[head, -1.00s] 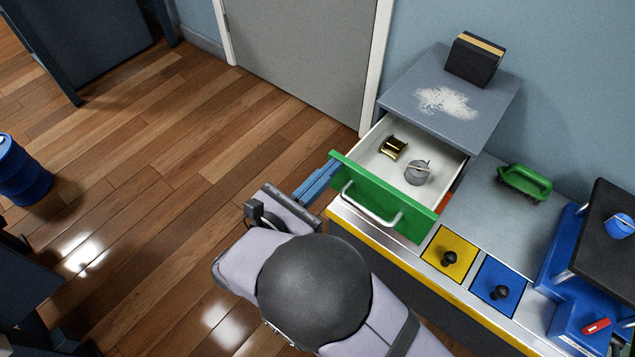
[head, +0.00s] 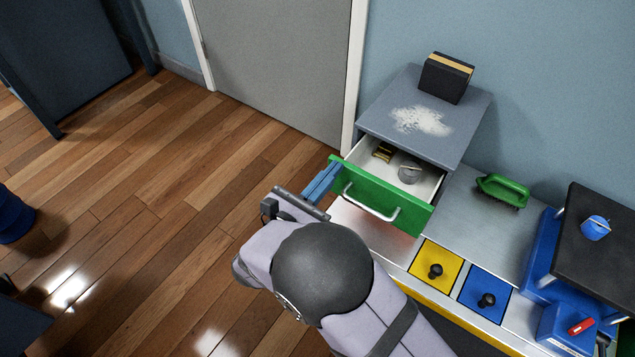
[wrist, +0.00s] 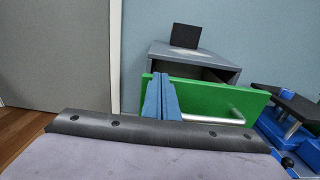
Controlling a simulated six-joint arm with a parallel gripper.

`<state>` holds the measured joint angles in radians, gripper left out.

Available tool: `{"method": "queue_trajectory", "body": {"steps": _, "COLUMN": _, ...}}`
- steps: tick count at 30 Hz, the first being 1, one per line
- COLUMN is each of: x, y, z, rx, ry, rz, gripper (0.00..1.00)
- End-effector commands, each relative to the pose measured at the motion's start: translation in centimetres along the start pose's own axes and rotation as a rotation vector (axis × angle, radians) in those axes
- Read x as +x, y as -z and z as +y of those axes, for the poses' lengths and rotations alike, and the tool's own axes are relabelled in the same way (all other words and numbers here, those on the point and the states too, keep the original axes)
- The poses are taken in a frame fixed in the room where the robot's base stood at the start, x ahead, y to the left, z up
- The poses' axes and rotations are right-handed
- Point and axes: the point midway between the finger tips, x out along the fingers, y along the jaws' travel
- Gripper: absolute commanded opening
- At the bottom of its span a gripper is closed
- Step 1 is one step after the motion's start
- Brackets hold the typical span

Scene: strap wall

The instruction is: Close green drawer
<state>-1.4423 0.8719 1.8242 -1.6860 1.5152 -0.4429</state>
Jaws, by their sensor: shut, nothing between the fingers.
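The green drawer (head: 378,205) stands partly open, pulled out of a grey cabinet (head: 450,132). Its green front has a silver bar handle (head: 371,208). Inside lie a gold-and-black item (head: 383,153) and a grey round item (head: 409,174). My gripper (head: 330,172) is shut and empty, its blue fingers at the left end of the drawer front. In the wrist view the fingers (wrist: 161,92) overlap the left part of the green front (wrist: 215,98), left of the handle; whether they touch cannot be told for certain.
A black box (head: 446,78) and white powder (head: 420,120) are on the cabinet top. A green brush (head: 503,190) lies on the bench to the right. Yellow (head: 436,263) and blue (head: 484,296) knobbed panels sit in front. Open floor lies left.

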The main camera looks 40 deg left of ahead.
Motion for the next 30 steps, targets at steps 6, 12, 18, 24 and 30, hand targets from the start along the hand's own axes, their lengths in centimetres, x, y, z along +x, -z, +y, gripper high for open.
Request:
{"method": "queue_trajectory", "body": {"steps": 6, "x": 5.2, "y": -0.1, "z": -0.1, "rx": 0.000, "ry": 0.005, "rz": 0.000, "gripper": 0.00}}
{"method": "queue_trajectory", "body": {"steps": 12, "x": 8.6, "y": 0.0, "z": -0.1, "rx": 0.001, "ry": 0.003, "rz": -0.001, "gripper": 0.00}}
{"method": "queue_trajectory", "body": {"steps": 18, "x": 10.3, "y": 0.0, "z": 0.0, "rx": 0.001, "ry": 0.000, "rz": -0.001, "gripper": 0.00}}
{"method": "queue_trajectory", "body": {"steps": 24, "x": 10.9, "y": -0.1, "z": 0.0, "rx": 0.002, "ry": 0.000, "rz": -0.002, "gripper": 0.00}}
{"method": "queue_trajectory", "body": {"steps": 30, "x": 10.9, "y": -0.2, "z": 0.1, "rx": 0.004, "ry": -0.001, "rz": -0.003, "gripper": 0.00}}
